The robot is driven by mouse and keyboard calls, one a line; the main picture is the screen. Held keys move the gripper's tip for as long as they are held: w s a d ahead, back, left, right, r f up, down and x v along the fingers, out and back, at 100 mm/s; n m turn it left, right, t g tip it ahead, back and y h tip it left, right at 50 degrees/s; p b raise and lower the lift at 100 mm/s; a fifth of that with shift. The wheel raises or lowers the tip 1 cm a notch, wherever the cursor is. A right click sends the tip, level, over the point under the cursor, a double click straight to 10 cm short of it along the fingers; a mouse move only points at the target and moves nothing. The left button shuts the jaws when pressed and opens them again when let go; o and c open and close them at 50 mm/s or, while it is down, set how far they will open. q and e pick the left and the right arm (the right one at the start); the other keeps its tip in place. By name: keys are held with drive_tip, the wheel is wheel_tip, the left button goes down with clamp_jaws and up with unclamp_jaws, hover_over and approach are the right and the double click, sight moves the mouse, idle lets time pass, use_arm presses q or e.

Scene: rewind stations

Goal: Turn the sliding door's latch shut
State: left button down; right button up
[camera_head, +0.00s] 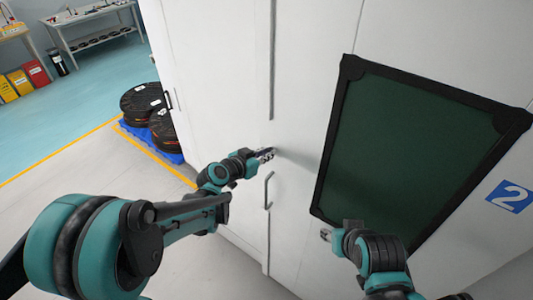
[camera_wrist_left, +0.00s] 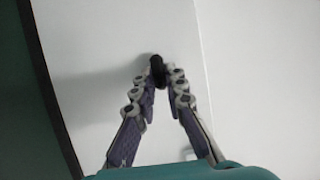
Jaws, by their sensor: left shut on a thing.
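The sliding door (camera_head: 310,60) is a white panel with a dark-framed green window (camera_head: 410,140). My left gripper (camera_head: 266,154) is at the door's left part, left of the window and just above a grey bar handle (camera_head: 267,190). In the left wrist view, its fingers (camera_wrist_left: 157,82) close on a small dark latch (camera_wrist_left: 157,66) standing out from the white surface. The fingers hide part of the latch, and its turn angle is hard to tell. My right gripper (camera_head: 327,235) is near the window's lower left corner, its jaws too small to read.
Black spools (camera_head: 140,100) sit on a blue pallet (camera_head: 168,152) left of the cabinet, behind a yellow floor line (camera_head: 75,148). A workbench (camera_head: 95,30) stands far back left.

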use_arm(q)
drive_tip(key=shift+w+a+f+n+g+h+b, duration=0.2)
drive_tip(key=shift+n+h+b, duration=1)
drive_tip(key=shift+n+b, duration=1.15)
drive_tip(key=shift+w+a+f+n+g+h+b, duration=0.1)
drive_tip(key=shift+f+n+g+h+b, duration=0.15)
drive_tip(key=shift+n+h+b, duration=1.55)
drive_tip(key=shift+w+a+f+n+g+h+b, duration=0.2)
drive_tip(key=shift+n+h+b, duration=0.4)
drive_tip(key=shift+n+b, duration=2.3)
drive_tip(key=shift+s+r+m+b, duration=0.1)
drive_tip(key=shift+m+b, duration=0.15)
drive_tip(key=shift+b, duration=0.1)
drive_tip(key=c, duration=1.6)
unclamp_jaws()
drive_tip(key=shift+d, duration=0.1)
drive_tip(key=shift+o, duration=0.2)
drive_tip(key=shift+d+g, duration=0.1)
drive_tip(key=shift+g, duration=0.15)
